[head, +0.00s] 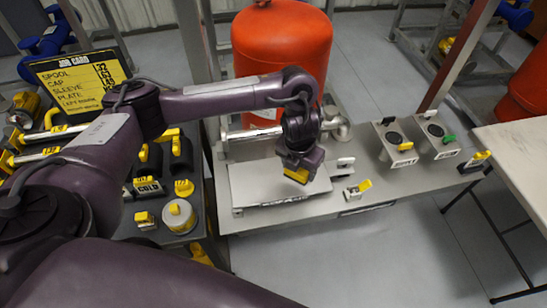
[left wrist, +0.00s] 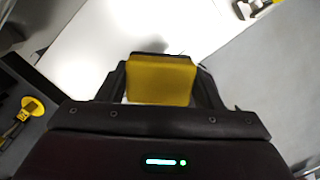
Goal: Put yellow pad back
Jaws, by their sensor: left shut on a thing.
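My left gripper (head: 300,172) is shut on a yellow pad (left wrist: 162,80). In the left wrist view the pad sits between the two dark fingers. In the head view the pad's yellow edge (head: 296,175) shows under the gripper. The gripper is over the white plate (head: 255,190) on the grey skid; I cannot tell whether the pad touches the plate. My right gripper is not in view.
A dark bench at the left holds black and yellow parts, including a round yellow-topped can (head: 179,215). A job card (head: 78,82) stands behind it. An orange tank (head: 283,60) rises behind the gripper. Two grey boxes (head: 395,142) stand right on the skid. A pale table (head: 520,150) is at the far right.

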